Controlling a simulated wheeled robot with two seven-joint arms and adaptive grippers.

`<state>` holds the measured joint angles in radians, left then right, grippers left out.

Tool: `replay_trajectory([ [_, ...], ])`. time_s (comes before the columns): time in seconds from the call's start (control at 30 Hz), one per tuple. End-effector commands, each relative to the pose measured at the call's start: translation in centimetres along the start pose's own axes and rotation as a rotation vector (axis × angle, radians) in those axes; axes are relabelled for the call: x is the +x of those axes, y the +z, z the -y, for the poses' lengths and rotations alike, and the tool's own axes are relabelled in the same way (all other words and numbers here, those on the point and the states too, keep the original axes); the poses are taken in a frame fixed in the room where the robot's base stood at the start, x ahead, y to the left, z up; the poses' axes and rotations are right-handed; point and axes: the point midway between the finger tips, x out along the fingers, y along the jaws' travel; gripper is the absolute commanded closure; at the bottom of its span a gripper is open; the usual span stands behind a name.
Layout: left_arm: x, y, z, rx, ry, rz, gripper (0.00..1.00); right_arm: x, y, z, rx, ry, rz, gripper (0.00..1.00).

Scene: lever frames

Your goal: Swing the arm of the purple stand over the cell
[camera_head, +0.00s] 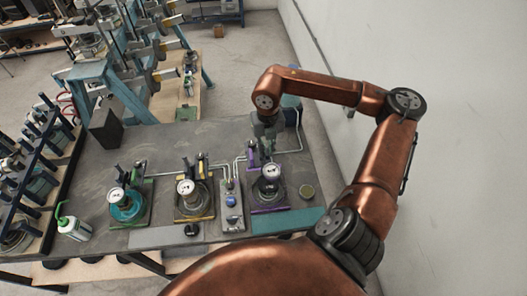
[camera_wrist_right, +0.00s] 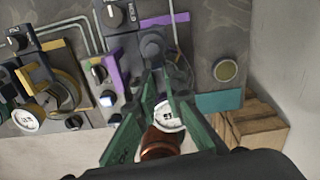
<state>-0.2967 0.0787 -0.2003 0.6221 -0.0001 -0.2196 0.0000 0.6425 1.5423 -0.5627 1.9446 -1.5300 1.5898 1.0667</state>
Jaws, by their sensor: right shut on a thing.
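The purple stand (camera_head: 254,160) is the rightmost of three similar stands on the grey bench. Its purple parts also show in the wrist view (camera_wrist_right: 118,70). A white round gauge (camera_head: 271,170) sits at the stand; in the wrist view this gauge (camera_wrist_right: 170,114) shows between my fingers. A round clear cell (camera_head: 268,192) lies below the gauge in the head view. My right gripper (camera_head: 266,130) reaches down at the stand's rear. Its green fingers (camera_wrist_right: 160,85) are shut on the stand's arm; the exact contact is partly hidden. My left gripper is out of view.
A yellow stand (camera_head: 203,165) and a teal stand (camera_head: 120,205) stand to the left. A small round tin (camera_head: 307,191) lies at right. The wall is close on the right.

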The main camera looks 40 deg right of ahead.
Motion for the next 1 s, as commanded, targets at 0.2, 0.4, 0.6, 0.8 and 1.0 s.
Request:
replay_trajectory([
  [0.2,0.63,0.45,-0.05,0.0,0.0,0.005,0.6,-0.14,0.15,0.06,0.085,0.002,0.007,1.0],
  [0.4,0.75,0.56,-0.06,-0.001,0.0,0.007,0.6,-0.23,0.16,0.07,0.114,0.002,0.007,1.0],
  [0.6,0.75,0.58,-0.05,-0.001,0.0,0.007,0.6,-0.27,0.19,0.08,0.119,0.002,0.008,1.0],
  [0.8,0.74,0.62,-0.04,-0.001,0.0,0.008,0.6,-0.29,0.21,0.08,0.119,0.003,0.009,0.89],
  [1.0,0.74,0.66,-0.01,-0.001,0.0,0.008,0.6,-0.18,0.1,0.08,0.117,0.002,0.005,0.75],
])
